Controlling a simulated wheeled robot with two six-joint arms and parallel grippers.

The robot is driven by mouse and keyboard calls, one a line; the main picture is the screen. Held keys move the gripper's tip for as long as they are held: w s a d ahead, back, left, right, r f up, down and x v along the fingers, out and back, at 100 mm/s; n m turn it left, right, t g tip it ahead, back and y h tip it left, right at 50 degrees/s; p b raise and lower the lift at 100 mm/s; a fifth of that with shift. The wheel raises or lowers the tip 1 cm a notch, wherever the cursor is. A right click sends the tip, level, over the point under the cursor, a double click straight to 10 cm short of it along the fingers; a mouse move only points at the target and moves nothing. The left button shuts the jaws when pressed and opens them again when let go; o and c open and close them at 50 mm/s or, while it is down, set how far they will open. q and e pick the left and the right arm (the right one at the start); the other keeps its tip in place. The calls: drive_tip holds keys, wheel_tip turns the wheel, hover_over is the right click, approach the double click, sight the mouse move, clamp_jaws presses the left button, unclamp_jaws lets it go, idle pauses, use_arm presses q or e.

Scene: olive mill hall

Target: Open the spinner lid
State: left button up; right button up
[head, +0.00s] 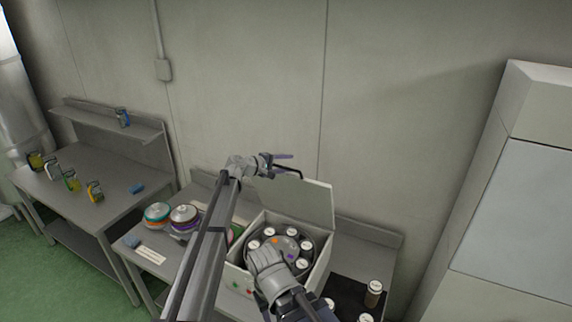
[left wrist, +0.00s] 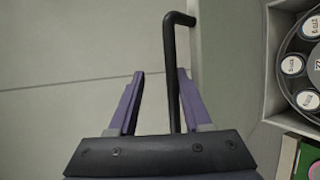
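The spinner (head: 318,276) is a pale box with a dark round rotor (head: 262,243) inside. Its lid (head: 312,203) stands raised at the back, so the rotor shows. A black bent handle (head: 290,170) is at the lid's upper left edge. My left gripper (head: 284,163) is at this handle. In the left wrist view, its purple fingers (left wrist: 160,88) are apart, with the black handle bar (left wrist: 170,60) between them, nearer the right finger. Gaps show, so the fingers are not closed on it. Part of my right arm covers the rotor's front; its fingertips do not show.
Several white-capped jars sit in the rotor, and more stand on a dark mat (head: 345,291) at right. Stacked coloured discs (head: 184,217) lie left of the spinner. A table (head: 113,204) with jars stands farther left. A wall is close behind the lid; a tall cabinet (head: 520,200) stands at right.

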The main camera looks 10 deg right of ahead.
use_arm(q)
drive_tip(key=p+v, duration=0.1)
drive_tip(key=v, duration=0.1)
drive_tip(key=shift+s+a+r, duration=0.1)
drive_tip(key=shift+a+r, duration=0.05)
drive_tip(key=shift+a, duration=0.2)
drive_tip(key=s+a, duration=0.6)
drive_tip(key=a, duration=0.4)
drive_tip(key=shift+a, duration=0.25)
drive_tip(key=shift+s, duration=0.1)
